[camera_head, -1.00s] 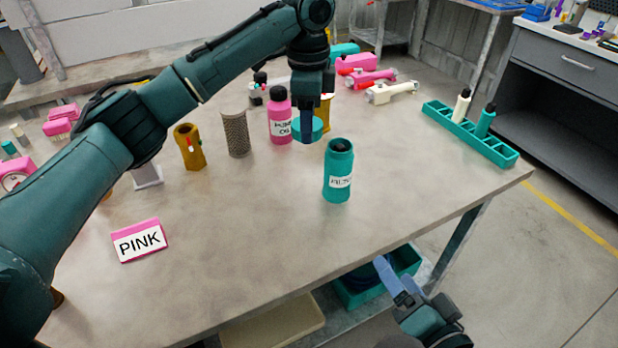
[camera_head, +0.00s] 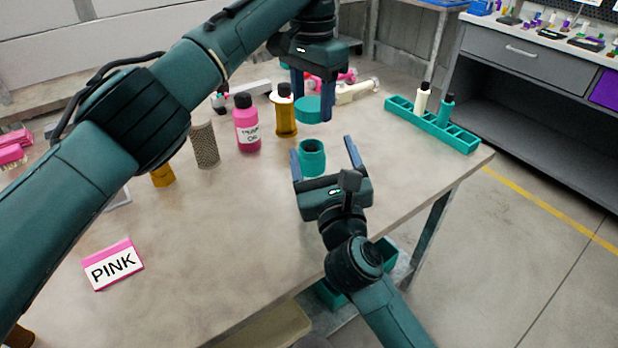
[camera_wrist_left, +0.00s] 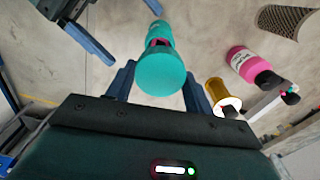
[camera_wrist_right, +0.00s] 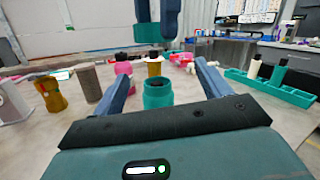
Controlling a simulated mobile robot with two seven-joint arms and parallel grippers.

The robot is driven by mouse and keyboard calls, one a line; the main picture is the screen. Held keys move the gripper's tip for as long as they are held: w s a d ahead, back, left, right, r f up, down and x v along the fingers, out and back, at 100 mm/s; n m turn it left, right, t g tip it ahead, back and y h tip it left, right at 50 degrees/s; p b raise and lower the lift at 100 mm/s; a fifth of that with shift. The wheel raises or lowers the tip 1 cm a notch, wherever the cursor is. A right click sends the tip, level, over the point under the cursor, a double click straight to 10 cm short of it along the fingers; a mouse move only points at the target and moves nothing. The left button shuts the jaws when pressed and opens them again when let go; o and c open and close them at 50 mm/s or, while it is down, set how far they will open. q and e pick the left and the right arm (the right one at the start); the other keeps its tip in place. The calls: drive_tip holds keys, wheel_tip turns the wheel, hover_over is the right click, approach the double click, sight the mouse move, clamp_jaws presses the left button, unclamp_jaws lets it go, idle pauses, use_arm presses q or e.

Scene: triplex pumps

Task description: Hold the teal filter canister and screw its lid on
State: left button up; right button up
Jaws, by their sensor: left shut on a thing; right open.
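The teal filter canister (camera_head: 312,160) stands upright and open-topped on the table. It also shows in the right wrist view (camera_wrist_right: 158,94). My left gripper (camera_head: 311,98) is shut on the round teal lid (camera_head: 308,111) and holds it apart from the canister, above and beyond it in the head view. In the left wrist view the lid (camera_wrist_left: 160,72) sits between the fingers and hides part of the canister (camera_wrist_left: 160,34). My right gripper (camera_head: 323,152) is open, its fingers reaching toward either side of the canister; I cannot tell whether they touch it.
A brown-yellow spool-like part (camera_head: 285,118), a pink bottle (camera_head: 246,128) and a grey mesh cylinder (camera_head: 205,146) stand to the left. A teal rack (camera_head: 440,130) with two bottles is at the right edge. A PINK sign (camera_head: 113,265) lies front left. The front middle of the table is clear.

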sight(311, 176)
drive_tip(key=f+m+g, duration=0.1)
drive_tip(key=w+a+f+m+g, duration=0.1)
drive_tip(key=f, duration=0.1)
drive_tip(key=shift+w+a+m+h, duration=0.1)
drive_tip(key=shift+w+m+h, duration=0.05)
drive_tip(key=shift+m+h, duration=0.2)
drive_tip(key=shift+f, duration=0.1)
drive_tip(key=shift+f, duration=0.3)
wheel_tip(311, 176, down, 7)
drive_tip(key=shift+f, duration=0.2)
drive_tip(key=w, duration=0.4)
drive_tip(key=w+a, duration=0.1)
drive_tip(key=w, duration=0.1)
drive_tip(key=shift+r, duration=0.1)
drive_tip(key=shift+w+a, duration=0.1)
drive_tip(key=shift+w, duration=0.6)
drive_tip(key=shift+c, duration=0.5)
